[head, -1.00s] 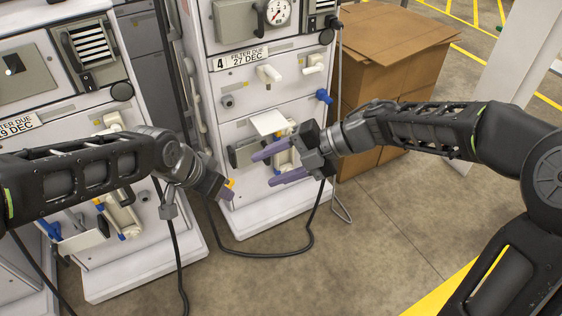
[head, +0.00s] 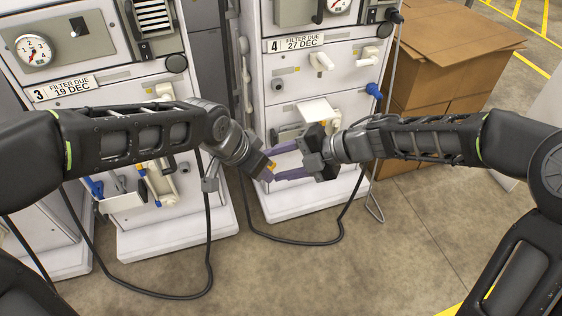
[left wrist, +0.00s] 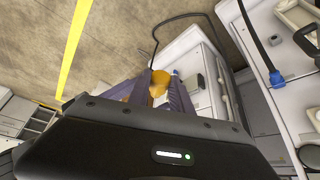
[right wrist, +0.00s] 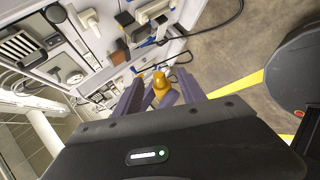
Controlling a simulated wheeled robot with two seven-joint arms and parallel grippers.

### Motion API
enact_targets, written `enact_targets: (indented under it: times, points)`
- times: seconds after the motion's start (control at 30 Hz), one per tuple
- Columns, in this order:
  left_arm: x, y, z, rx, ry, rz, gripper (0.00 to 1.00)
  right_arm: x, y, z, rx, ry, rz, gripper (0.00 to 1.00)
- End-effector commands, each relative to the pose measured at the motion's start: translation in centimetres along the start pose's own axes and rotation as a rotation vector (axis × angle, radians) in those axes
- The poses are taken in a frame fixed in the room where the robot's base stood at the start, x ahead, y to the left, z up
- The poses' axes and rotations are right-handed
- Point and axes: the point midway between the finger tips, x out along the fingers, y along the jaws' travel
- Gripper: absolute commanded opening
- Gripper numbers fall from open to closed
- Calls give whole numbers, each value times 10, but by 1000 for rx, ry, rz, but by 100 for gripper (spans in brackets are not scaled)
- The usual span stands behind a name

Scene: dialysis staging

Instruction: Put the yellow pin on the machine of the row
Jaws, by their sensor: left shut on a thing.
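The yellow pin (head: 271,164) is small and held at the tip of my left gripper (head: 267,172), which is shut on it. It also shows between the fingers in the left wrist view (left wrist: 159,82). My right gripper (head: 279,162) faces it from the right, its purple fingers apart, one on each side of the pin. The right wrist view shows the pin (right wrist: 160,82) between those open fingers; I cannot tell whether they touch it. Two white machines stand behind: one labelled 3, 19 DEC (head: 85,72), and one labelled 4, 27 DEC (head: 330,86).
Cardboard boxes (head: 440,75) stand right of machine 4. Black cables (head: 300,242) loop over the floor in front of the machines. Small shelves and fittings stick out of the machine fronts behind my grippers. The floor (head: 400,260) in front is mostly clear.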

Motion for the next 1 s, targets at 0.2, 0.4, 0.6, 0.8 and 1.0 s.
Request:
enact_targets:
  times: [0.2,0.4,0.6,0.8,1.0]
  points:
    - [0,0,0,0,0,0,0,0,0,0,0,0,0,29]
    - [0,0,0,0,0,0,0,0,0,0,0,0,0,12]
    - [0,0,0,0,0,0,0,0,0,0,0,0,0,0]
    - [0,0,0,0,0,0,32,0,0,0,0,0,0,0]
    - [0,0,0,0,0,0,49,0,0,0,0,0,0,0]
